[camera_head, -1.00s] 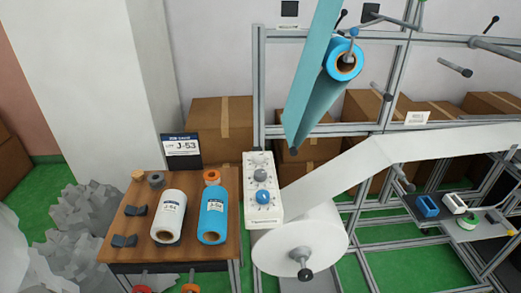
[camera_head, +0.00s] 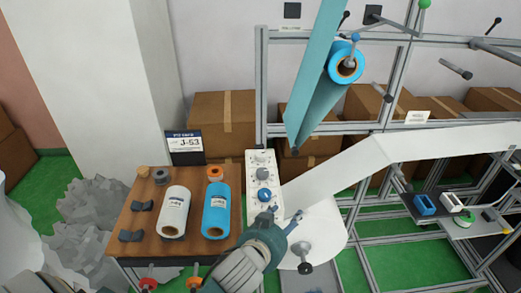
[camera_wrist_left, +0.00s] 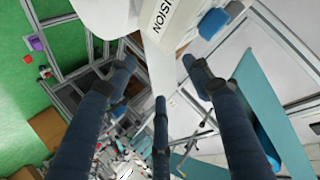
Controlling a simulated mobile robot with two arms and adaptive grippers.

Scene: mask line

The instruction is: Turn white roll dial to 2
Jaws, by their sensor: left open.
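The white control panel (camera_head: 258,161) stands upright between the table and the large white roll (camera_head: 326,232). It has a pale grey-white dial (camera_head: 261,173) above a blue dial (camera_head: 264,195); their numbers and pointers are too small to read. My left gripper (camera_head: 282,215) is open and empty, just below and right of the blue dial, in front of the panel's lower end and the white roll. In the left wrist view, the spread fingers (camera_wrist_left: 160,75) have nothing between them; a blue knob (camera_wrist_left: 213,22) on the lettered panel shows beyond them. My right gripper is out of view.
The wooden table (camera_head: 140,190) at left carries a white roll (camera_head: 174,212), a blue roll (camera_head: 215,211) and small parts. A metal frame (camera_head: 260,90) stands behind. A white web (camera_head: 350,165) runs from the large roll up to the right.

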